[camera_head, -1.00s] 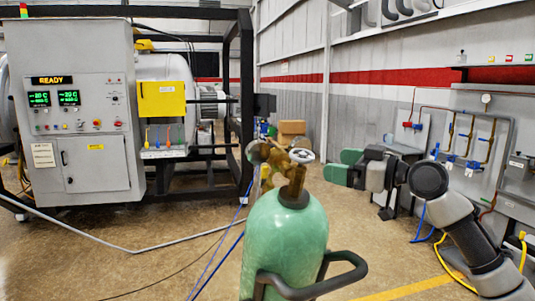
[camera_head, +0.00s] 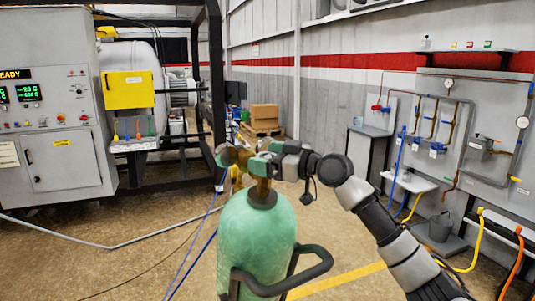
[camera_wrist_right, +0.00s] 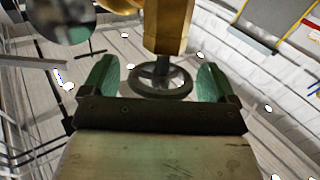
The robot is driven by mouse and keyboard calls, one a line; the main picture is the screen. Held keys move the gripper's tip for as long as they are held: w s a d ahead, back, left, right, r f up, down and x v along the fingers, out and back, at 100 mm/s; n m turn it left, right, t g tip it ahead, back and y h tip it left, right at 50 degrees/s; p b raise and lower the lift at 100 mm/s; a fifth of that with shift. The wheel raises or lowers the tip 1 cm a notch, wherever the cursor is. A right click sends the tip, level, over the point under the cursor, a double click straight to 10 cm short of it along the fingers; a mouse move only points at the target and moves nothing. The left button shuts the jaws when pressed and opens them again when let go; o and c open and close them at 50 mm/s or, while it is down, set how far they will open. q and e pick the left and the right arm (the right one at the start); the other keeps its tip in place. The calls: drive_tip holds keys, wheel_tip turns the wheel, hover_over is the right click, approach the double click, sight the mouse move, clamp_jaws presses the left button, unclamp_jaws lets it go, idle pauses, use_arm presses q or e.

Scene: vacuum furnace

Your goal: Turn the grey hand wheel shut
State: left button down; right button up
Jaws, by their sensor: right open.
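The grey hand wheel (camera_wrist_right: 160,94) shows in the right wrist view as a spoked ring on a stem below the brass valve body (camera_wrist_right: 168,27). It lies between the two green fingers of my right gripper (camera_wrist_right: 157,80), with a gap on each side. In the head view my right gripper (camera_head: 267,156) is at the valve on top of the green gas cylinder (camera_head: 256,240), and it hides the wheel there. The gripper is open. I cannot tell whether a finger touches the wheel. My left gripper is out of view.
A cart handle (camera_head: 300,283) curves around the cylinder's front. The furnace control cabinet (camera_head: 55,110) stands at the left. A wall panel with pipes (camera_head: 440,130) and hoses is at the right. A cardboard box (camera_head: 264,116) sits at the back. Floor beside the cylinder is mostly clear.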

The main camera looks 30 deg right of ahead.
drive_tip(key=c, duration=0.9)
drive_tip(key=shift+r+m+t+h+p, duration=0.1)
drive_tip(key=shift+m+t+h+p, duration=0.3)
drive_tip(key=shift+m+h+p, duration=0.45)
drive_tip(key=shift+c, duration=0.2)
drive_tip(key=m+t+h+p, duration=0.1)
drive_tip(key=m+h+p, duration=0.1)
drive_tip(key=shift+a+h+p, duration=0.1)
drive_tip(key=shift+h+p, duration=0.2)
drive_tip(key=shift+h, duration=0.05)
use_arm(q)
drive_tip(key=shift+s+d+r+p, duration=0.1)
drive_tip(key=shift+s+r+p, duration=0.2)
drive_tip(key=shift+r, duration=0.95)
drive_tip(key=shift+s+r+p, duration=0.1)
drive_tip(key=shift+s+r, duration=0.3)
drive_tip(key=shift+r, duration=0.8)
use_arm(e)
drive_tip(key=shift+f+m+t+h, duration=0.2)
drive_tip(key=shift+m+t+h, duration=0.2)
drive_tip(key=shift+m+h, duration=0.7)
drive_tip(key=shift+h, duration=0.3)
drive_tip(key=o, duration=0.9)
